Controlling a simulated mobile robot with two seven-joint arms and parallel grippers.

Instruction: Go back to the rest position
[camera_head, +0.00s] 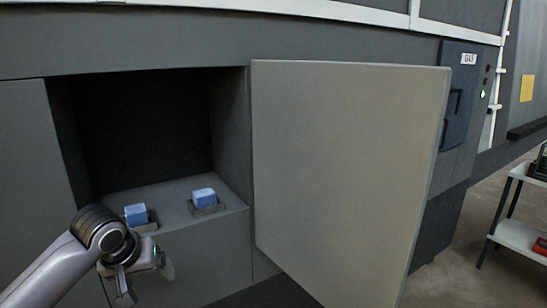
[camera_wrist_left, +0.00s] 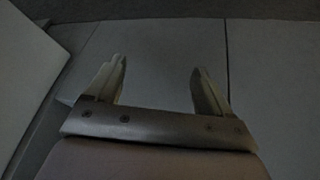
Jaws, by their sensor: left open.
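My left gripper (camera_head: 143,277) is low in front of the cabinet, just below the opening's lower edge, at the end of my left arm. In the left wrist view the left gripper (camera_wrist_left: 160,85) has its two fingers spread apart with nothing between them. Grey panel surfaces lie beyond the fingertips. My right gripper is not in either view.
An open cabinet compartment (camera_head: 140,130) holds two blue blocks (camera_head: 135,214) (camera_head: 204,194) in small dark holders on its floor. Its wide grey door (camera_head: 345,170) stands open to the right. A shelf cart (camera_head: 520,238) stands at the far right.

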